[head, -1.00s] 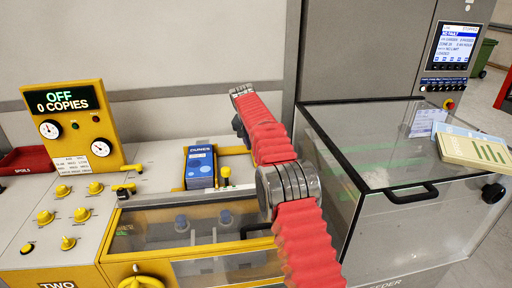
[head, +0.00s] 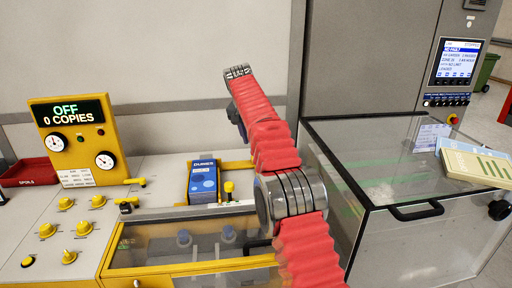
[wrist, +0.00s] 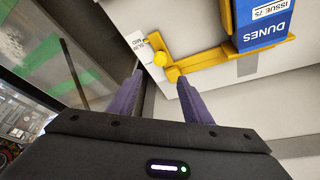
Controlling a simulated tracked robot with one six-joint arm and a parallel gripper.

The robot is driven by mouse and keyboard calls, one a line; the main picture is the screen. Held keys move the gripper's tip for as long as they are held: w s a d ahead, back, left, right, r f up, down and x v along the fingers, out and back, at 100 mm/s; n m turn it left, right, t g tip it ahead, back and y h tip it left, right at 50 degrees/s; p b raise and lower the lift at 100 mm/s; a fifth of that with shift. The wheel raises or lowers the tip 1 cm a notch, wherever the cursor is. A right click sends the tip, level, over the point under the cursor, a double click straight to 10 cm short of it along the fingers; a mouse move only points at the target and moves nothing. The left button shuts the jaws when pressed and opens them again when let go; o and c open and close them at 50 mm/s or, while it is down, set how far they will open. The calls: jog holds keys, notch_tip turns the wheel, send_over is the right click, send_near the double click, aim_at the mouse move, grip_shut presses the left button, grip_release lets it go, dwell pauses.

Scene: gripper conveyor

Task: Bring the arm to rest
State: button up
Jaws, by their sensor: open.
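My arm (head: 268,140) in its red sleeve reaches up and away through the middle of the head view, above the gap between the yellow machine and the glass-topped cabinet. My gripper (wrist: 160,82) shows in the wrist view as two purple fingers spread apart. Nothing is between them. They point toward the machine's pale top and a yellow bracket (wrist: 205,59), which I see beyond the fingers. In the head view the fingers cannot be made out.
A blue DUNES pack (head: 203,182) stands in the yellow guide on the machine top. The control panel (head: 75,138) reads OFF, 0 COPIES. A red tray (head: 31,173) is at left. The glass-topped cabinet (head: 385,160) at right carries cream and blue packs (head: 475,163).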

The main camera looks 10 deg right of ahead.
jog(key=shift+s+r, duration=0.1)
jog(key=shift+r, duration=0.2)
jog(key=shift+a, duration=0.1)
